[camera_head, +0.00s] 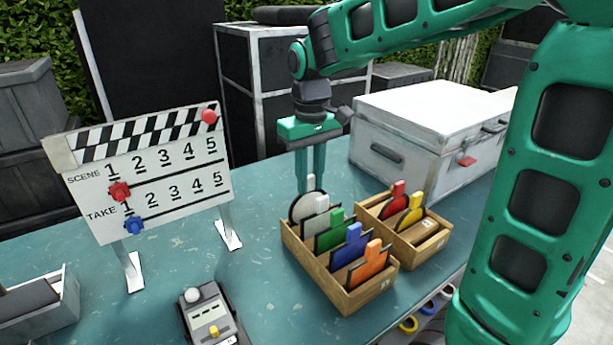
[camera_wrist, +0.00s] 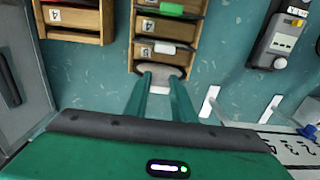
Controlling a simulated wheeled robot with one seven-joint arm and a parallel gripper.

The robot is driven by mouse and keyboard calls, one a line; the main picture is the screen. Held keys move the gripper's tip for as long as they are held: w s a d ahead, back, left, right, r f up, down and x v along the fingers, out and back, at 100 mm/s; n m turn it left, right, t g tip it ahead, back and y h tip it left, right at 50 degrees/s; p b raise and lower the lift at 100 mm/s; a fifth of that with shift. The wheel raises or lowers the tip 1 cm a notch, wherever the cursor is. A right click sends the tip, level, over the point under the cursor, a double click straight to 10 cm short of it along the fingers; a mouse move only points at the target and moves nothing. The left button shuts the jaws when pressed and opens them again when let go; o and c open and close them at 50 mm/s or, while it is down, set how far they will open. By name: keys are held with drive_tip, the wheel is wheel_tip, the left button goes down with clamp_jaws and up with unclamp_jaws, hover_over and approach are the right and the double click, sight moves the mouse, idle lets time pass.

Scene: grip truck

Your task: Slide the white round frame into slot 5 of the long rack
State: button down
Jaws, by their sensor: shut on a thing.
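The white round frame (camera_head: 297,209) is upright at the far end of the long rack (camera_head: 347,299), behind a square frame with a white tab (camera_head: 323,203). My gripper (camera_head: 312,178) points down over this end, its fingers shut on the round frame's white tab. In the wrist view the fingers (camera_wrist: 163,88) straddle the tab, and the frame (camera_wrist: 160,71) lines up with the end slot beside label 5 (camera_wrist: 146,50). The frame's lower edge is hidden, so I cannot tell whether it touches the slot bottom.
Green (camera_head: 337,217), blue (camera_head: 353,233) and orange (camera_head: 373,252) tabbed frames stand in the long rack. A short rack (camera_head: 424,241) with red and yellow tabs is to its right. A white case (camera_head: 430,125) stands behind, and a clapperboard (camera_head: 147,175) stands left.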

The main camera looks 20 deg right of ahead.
drive_tip(key=shift+f, duration=1.25)
drive_tip(key=c, duration=1.4)
unclamp_jaws()
wheel_tip(320, 180, up, 11)
drive_tip(key=shift+f, duration=0.15)
drive_tip(key=s+d+f+m, duration=0.3)
drive_tip(key=s+d+f, duration=0.1)
drive_tip(key=s, duration=0.4)
drive_tip(key=s+d+f+m, duration=0.2)
drive_tip(key=s+d+f, duration=0.3)
drive_tip(key=s+d, duration=0.2)
drive_tip(key=s+d+f+m, duration=0.3)
drive_tip(key=s+d, duration=0.3)
drive_tip(key=s, duration=0.4)
drive_tip(key=shift+f+m, duration=0.3)
drive_tip(key=shift+f, duration=0.4)
